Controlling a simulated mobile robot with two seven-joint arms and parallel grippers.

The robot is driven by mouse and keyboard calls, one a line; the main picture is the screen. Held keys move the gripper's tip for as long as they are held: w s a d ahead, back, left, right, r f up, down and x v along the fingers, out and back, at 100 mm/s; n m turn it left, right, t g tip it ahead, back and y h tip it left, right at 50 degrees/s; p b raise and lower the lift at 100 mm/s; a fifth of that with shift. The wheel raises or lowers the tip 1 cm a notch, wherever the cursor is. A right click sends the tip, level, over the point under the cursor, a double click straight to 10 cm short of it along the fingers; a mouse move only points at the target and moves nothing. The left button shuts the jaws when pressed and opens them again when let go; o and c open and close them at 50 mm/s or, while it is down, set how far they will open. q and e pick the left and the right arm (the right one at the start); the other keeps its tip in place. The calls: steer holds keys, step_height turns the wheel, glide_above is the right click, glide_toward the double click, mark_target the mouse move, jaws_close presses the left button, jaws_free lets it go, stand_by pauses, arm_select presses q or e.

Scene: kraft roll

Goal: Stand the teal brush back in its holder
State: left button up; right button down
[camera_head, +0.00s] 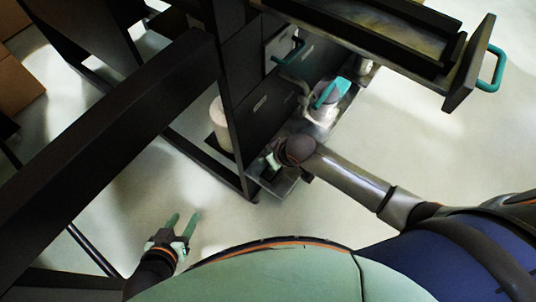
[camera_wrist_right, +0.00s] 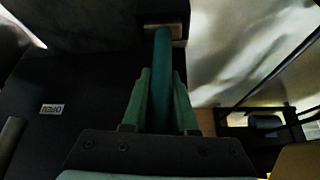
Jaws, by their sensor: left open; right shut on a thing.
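In the right wrist view, my right gripper (camera_wrist_right: 160,82) is shut on the teal brush (camera_wrist_right: 163,52), whose teal handle runs up between the green fingers. A pale brown block with a dark part above it shows at the handle's far end; I cannot tell whether these belong to the brush. In the head view my right gripper (camera_head: 273,160) is low beside the dark cabinet, largely hidden by its wrist. My left gripper (camera_head: 183,228) is open and empty over the floor. I cannot make out the holder for certain.
The dark cabinet (camera_head: 240,70) has an open upper drawer with a teal handle (camera_head: 491,70) jutting right. A pale container with teal parts (camera_head: 326,100) stands on the low shelf. A white cylinder (camera_head: 220,125) stands left of the panel. Floor at the right is clear.

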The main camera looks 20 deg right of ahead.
steer(key=shift+f, duration=0.15)
steer(key=c, duration=0.6)
jaws_free()
